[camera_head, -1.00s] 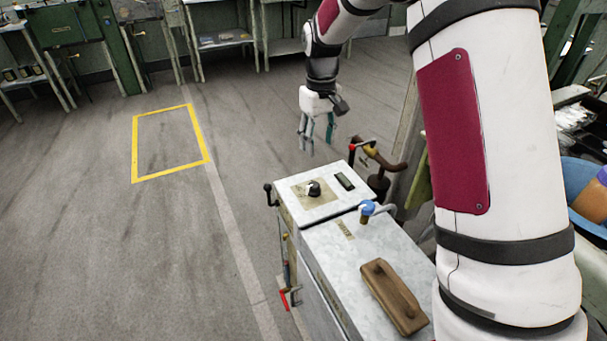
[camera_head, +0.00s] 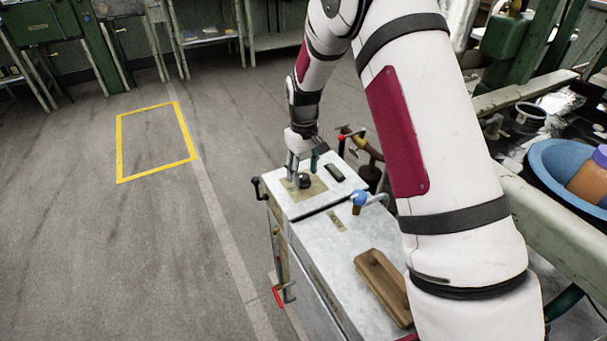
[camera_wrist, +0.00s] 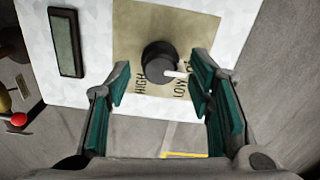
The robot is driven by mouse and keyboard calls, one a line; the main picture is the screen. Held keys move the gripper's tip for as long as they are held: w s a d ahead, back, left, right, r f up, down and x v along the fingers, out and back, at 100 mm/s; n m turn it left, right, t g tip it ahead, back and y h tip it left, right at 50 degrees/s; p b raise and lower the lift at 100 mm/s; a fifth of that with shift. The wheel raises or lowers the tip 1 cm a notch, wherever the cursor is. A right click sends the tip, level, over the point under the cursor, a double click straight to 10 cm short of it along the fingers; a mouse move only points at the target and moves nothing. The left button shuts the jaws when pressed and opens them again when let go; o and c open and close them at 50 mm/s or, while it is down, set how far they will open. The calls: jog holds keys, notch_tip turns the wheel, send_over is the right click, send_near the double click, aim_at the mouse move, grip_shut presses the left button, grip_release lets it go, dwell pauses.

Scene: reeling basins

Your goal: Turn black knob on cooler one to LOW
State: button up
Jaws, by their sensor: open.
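The black knob (camera_wrist: 159,62) sits on a tan plate (camera_wrist: 135,20) on top of the cooler (camera_head: 289,204). In the wrist view its white pointer aims right, toward the upper end of the LOW label (camera_wrist: 180,88); the HIGH label (camera_wrist: 140,84) is to the lower left. Part of the lettering near LOW is hidden by a finger. My gripper (camera_wrist: 165,95) is open, its green-padded fingers on either side of the knob in the picture. I cannot tell whether they touch it. In the head view my gripper (camera_head: 300,168) is right above the knob (camera_head: 304,181).
A dark display (camera_wrist: 65,42) is beside the plate. Pipes with a red tap (camera_head: 362,138) stand behind. The floor at left is open, with a yellow outline (camera_head: 120,150).

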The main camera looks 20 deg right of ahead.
jog(key=shift+f, duration=0.45)
grip_shut()
jog(key=m+p, duration=0.1)
jog(key=m, duration=0.3)
jog(key=shift+m, duration=0.3)
jog(key=shift+m+p, duration=0.5)
jog(key=shift+m, duration=1.6)
